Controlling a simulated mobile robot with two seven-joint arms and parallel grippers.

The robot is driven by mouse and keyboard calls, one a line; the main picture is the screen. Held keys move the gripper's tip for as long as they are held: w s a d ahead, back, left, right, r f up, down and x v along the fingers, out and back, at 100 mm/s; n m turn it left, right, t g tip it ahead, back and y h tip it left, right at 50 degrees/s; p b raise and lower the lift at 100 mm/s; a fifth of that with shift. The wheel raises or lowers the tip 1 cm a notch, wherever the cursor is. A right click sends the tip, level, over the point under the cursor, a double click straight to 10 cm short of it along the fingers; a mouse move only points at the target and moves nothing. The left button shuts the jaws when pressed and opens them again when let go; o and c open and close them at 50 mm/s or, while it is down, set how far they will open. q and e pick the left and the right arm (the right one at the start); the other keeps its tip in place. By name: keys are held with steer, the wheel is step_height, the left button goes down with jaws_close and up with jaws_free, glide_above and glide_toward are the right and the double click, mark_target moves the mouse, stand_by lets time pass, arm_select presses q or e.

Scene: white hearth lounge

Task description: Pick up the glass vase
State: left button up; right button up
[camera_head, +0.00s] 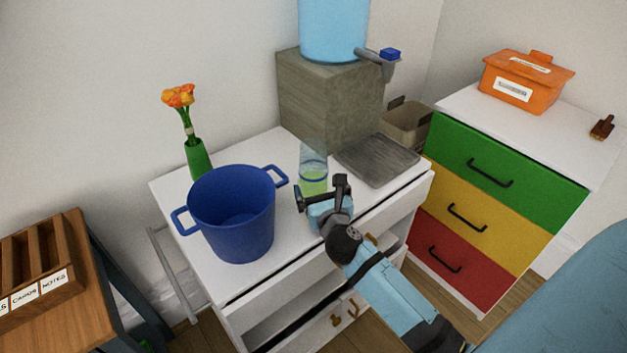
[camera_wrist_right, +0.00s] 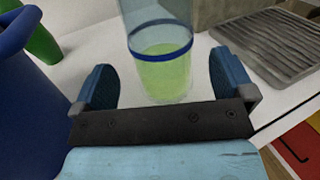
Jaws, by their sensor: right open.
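The glass vase (camera_head: 313,171) is a clear upright cylinder with a blue band and pale green contents, standing on the white cabinet top. In the right wrist view the glass vase (camera_wrist_right: 160,48) stands just ahead of my right gripper (camera_wrist_right: 164,78), roughly centred between its two blue finger pads. My right gripper (camera_head: 321,192) is open and empty at the near side of the vase. Its fingers cover part of the vase's lower right in the head view. My left gripper is not in view.
A blue pot (camera_head: 232,215) stands left of the vase, with a green flower vase (camera_head: 199,160) behind it. A grey ridged tray (camera_head: 376,160) lies to the right. A stone-like block (camera_head: 325,98) carrying a blue water container (camera_head: 333,28) stands behind. The cabinet top (camera_head: 283,146) is bare beside the vase.

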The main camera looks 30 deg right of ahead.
mark_target(317, 181)
steer(key=x, duration=0.5)
steer(key=shift+w+d+f+b, duration=0.1)
steer(key=shift+w+f+b, duration=0.1)
steer(key=shift+w+b, duration=0.2)
steer(key=c, duration=1.1)
steer(key=shift+r, duration=0.1)
steer(key=shift+c, duration=0.7)
steer(key=shift+r, duration=0.1)
